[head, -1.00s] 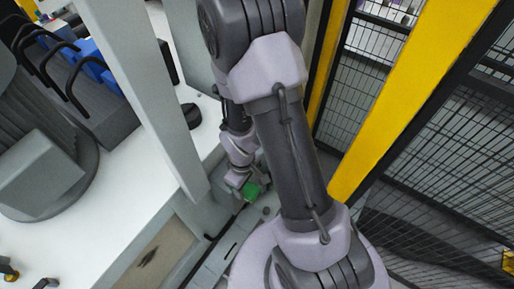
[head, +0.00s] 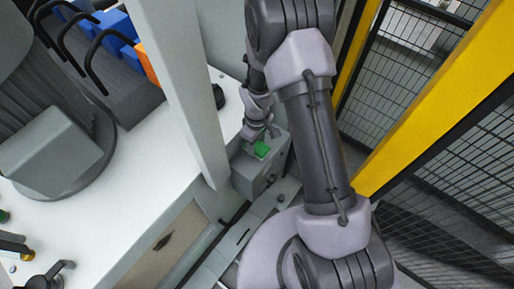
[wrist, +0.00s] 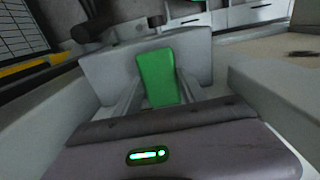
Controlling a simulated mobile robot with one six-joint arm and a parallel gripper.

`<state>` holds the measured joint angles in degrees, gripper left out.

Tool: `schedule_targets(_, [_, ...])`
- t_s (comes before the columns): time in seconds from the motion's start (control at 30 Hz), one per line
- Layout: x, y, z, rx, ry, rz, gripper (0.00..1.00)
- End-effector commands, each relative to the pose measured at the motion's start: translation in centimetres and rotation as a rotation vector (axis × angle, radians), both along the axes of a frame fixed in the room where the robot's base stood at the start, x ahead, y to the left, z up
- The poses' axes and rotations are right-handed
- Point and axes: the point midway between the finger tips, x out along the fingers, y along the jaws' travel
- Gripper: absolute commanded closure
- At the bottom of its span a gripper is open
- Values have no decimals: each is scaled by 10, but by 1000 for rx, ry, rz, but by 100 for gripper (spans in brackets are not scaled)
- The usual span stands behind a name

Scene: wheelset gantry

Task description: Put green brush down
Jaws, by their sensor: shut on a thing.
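The green brush (head: 262,149) is held at my gripper (head: 259,141) in the head view, over or beside a grey box (head: 254,178) next to the white bench. In the wrist view the green brush (wrist: 157,78) stands between the two fingers of my gripper (wrist: 152,98), which is shut on it. A light grey surface (wrist: 100,72) of a box-like thing lies just behind the brush. I cannot tell whether the brush touches it.
The white bench (head: 120,200) with a grey post (head: 193,90) stands to the left. A yellow frame (head: 430,100) with black mesh fence (head: 400,80) bounds the right side. Blue and orange blocks (head: 148,62) sit at the upper left.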

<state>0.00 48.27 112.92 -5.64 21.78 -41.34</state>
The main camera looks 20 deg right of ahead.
Motion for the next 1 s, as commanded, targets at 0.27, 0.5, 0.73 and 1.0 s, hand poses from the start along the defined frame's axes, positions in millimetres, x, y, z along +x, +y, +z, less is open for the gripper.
schedule_targets(0.27, [-1, 0, -23, 0, 0, 0, 99])
schedule_targets(0.5, [-1, 0, -26, 0, 0, 0, 38])
schedule_targets(0.73, [-1, 0, -26, 0, 0, 0, 30])
schedule_targets(1.0, [0, 0, 7, 0, -4, 0, 30])
